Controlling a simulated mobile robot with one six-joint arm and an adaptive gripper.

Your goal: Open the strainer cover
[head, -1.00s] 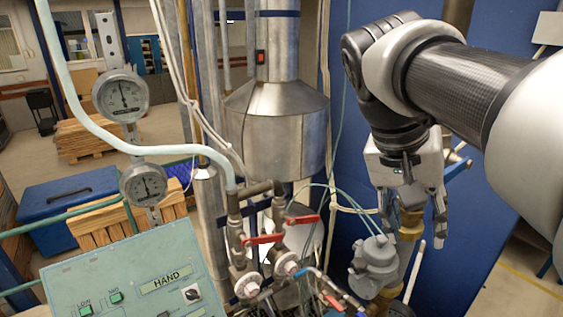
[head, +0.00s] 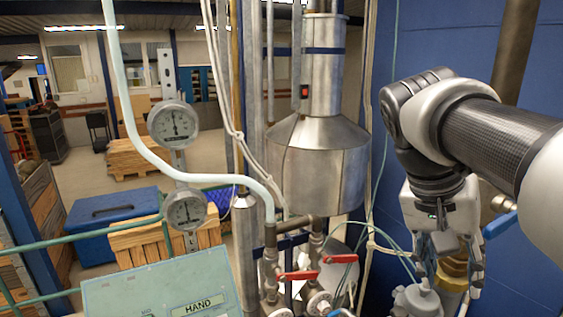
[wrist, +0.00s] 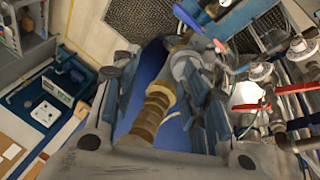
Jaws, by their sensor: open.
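A brass fitting (head: 452,275), which looks like the strainer with its cover, stands at the lower right of the head view, beside a grey rounded housing (head: 416,302). In the wrist view the ringed brass fitting (wrist: 153,108) lies between the fingers. My gripper (head: 450,282) points down over the brass fitting with its fingers spread; the wrist view shows them apart too (wrist: 160,80). I cannot tell whether either finger touches the brass. The fitting's lower part is out of the head view, and the gripper hides some of its top.
Red-handled valves (head: 298,276) and thin cables stand left of my gripper. A blue lever (head: 500,225) is close on its right. A blue wall (head: 440,40) is behind. A steel vessel (head: 318,165), two gauges (head: 173,125) and a control panel (head: 165,285) stand further left.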

